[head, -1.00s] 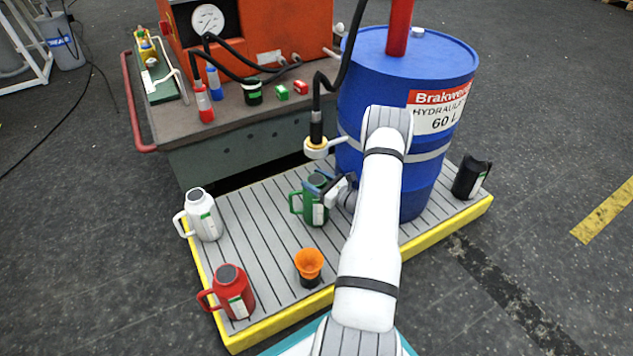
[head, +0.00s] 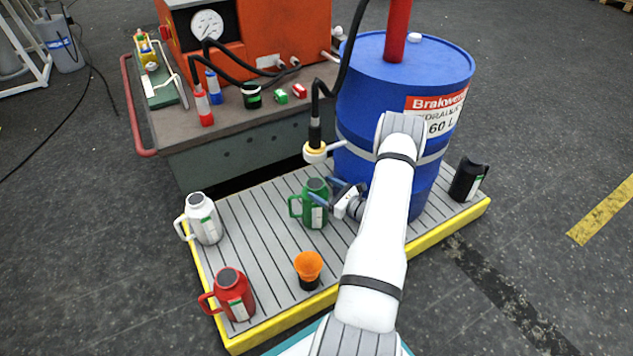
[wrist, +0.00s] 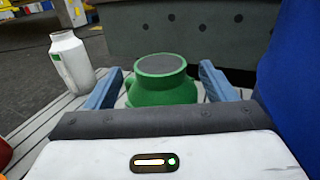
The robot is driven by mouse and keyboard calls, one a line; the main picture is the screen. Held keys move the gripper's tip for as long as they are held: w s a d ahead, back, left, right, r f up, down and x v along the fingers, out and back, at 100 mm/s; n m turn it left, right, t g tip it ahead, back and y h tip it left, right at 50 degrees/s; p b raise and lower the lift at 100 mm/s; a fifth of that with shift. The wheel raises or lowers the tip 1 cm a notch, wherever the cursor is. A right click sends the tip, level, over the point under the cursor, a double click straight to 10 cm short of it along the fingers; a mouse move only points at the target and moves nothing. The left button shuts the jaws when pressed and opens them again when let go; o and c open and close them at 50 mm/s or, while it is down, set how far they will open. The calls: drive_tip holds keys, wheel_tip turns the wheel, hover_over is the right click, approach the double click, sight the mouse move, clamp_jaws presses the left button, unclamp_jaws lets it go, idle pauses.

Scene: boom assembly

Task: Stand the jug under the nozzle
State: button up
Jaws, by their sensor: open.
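The green jug (head: 314,203) stands upright on the slatted platform, below and close to the nozzle (head: 315,152), which hangs on a black hose. In the wrist view the green jug (wrist: 161,82) is ahead, between and beyond the fingers. My gripper (head: 336,190) is open, just right of the jug, with its fingers pointing at it; a small gap seems to show. In the wrist view the blue fingers of my gripper (wrist: 160,90) are spread wide. A white jug (head: 204,218), a red jug (head: 233,294) and a black jug (head: 468,180) also stand on the platform.
The blue drum (head: 400,75) stands right behind my arm. An orange funnel (head: 308,266) stands in front of the green jug. The bench (head: 235,150) with hoses and bottles is behind. The slatted platform (head: 255,250) has free room between the white jug and funnel.

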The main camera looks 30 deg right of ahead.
drive_tip(key=p+v, duration=0.2)
drive_tip(key=v, duration=0.5)
drive_tip(key=a+r+n+g+y, duration=0.7)
drive_tip(key=a+r+n+g, duration=0.7)
drive_tip(key=a+r, duration=0.7)
drive_tip(key=s+a+r+n+g+h, duration=0.1)
drive_tip(key=s+a+r+n+h, duration=0.4)
drive_tip(key=s+n, duration=0.4)
drive_tip(key=s+a+r+n+g+h, duration=0.1)
drive_tip(key=s+a+r+n+h, duration=0.5)
drive_tip(key=s+n, duration=0.3)
drive_tip(key=shift+s+h, duration=0.25)
drive_tip(key=shift+h, duration=0.65)
